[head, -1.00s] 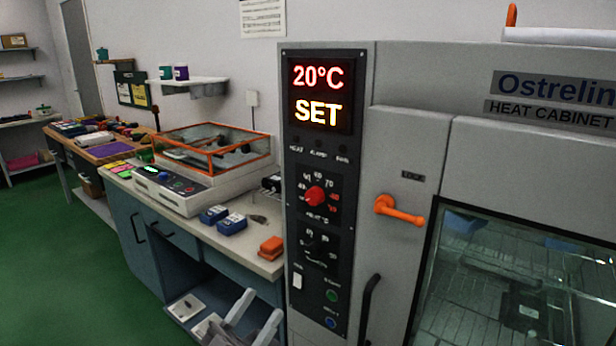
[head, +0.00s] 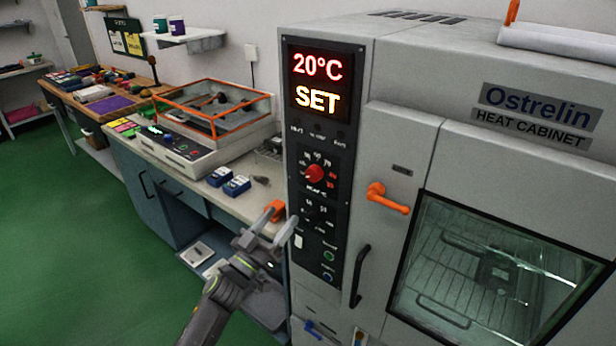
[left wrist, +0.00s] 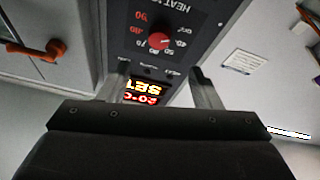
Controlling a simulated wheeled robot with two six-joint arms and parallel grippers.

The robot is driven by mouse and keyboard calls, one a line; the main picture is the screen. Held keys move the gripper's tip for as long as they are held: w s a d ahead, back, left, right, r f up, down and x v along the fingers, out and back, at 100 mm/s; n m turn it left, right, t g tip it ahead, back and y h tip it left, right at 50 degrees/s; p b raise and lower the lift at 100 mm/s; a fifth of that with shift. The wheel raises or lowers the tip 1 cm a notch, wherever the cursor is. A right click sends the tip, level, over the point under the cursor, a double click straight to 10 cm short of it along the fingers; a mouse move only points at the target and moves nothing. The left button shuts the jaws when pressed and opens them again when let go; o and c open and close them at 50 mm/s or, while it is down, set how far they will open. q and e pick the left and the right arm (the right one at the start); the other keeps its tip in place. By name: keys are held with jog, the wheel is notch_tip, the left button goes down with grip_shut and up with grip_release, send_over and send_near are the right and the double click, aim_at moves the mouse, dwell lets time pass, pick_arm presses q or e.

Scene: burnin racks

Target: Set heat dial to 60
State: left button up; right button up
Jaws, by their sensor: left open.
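The heat dial (head: 314,173) is a red knob on the dark control panel of the heat cabinet, with numbers printed around it. In the left wrist view the red dial (left wrist: 159,40) shows upside down, ahead of the fingers. The display (head: 318,82) above it reads 20°C and SET. My left gripper (head: 271,228) is open and empty, below and left of the dial and apart from it. Its two fingers (left wrist: 164,88) frame the panel in the left wrist view. My right gripper is not in view.
An orange door handle (head: 388,197) sticks out right of the panel, and a black handle (head: 360,275) is below. A smaller dark dial (head: 314,214) sits under the heat dial. The bench (head: 190,163) at left holds an orange-framed case, blue boxes and an orange block.

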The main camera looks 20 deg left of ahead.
aim_at(311, 178)
pick_arm(q)
jog(key=x, duration=1.2)
jog(key=shift+w+d+r+p, duration=0.1)
jog(key=shift+w+d+p, duration=0.05)
jog(key=shift+p, duration=0.2)
jog(key=shift+c, duration=0.2)
jog(key=c, duration=0.9)
jog(key=shift+c, duration=0.2)
